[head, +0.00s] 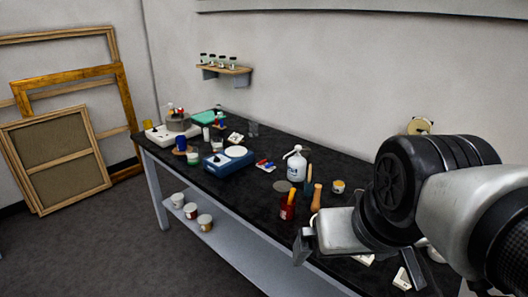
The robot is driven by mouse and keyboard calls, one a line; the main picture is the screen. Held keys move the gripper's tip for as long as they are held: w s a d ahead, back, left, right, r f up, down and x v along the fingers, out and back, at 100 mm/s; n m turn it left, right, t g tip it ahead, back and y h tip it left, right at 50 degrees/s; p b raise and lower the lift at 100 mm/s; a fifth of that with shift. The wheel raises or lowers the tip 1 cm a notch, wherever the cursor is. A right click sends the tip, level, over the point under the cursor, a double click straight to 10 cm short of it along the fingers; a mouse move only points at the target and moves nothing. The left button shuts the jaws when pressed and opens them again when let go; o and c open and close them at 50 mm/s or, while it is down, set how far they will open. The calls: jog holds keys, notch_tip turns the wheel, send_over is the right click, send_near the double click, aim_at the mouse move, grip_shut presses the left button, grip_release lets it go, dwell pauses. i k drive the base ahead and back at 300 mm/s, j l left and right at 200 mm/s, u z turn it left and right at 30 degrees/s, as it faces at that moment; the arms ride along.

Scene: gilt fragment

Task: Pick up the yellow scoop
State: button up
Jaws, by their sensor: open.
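I cannot pick out a clear yellow scoop on the black-topped bench (262,196). A small yellow cup-like thing (149,126) stands at the bench's far left end, too small to tell its shape. A small orange-yellow jar (338,186) stands nearer, left of my arm. My gripper (358,260) is over the near right part of the bench, pointing down, open, with nothing visible between its fingers. My arm hides part of the bench's right end.
A white spray bottle (296,167), a red pot (287,211) with a tool and a tan wooden-looking handle (316,197) stand near my gripper. Small jars line a wall shelf (222,70). Frames lean at left; the floor (105,245) is clear.

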aim_at(293, 190)
jog(key=z, duration=0.55)
jog(key=i+j+z, duration=0.1)
jog(key=j+z, duration=0.25)
jog(key=i+j+z, duration=0.1)
jog(key=z, duration=0.3)
jog(key=j+z, duration=0.55)
jog(key=j, duration=0.4)
jog(key=k+j+z, duration=0.15)
jog(key=j, duration=1.2)
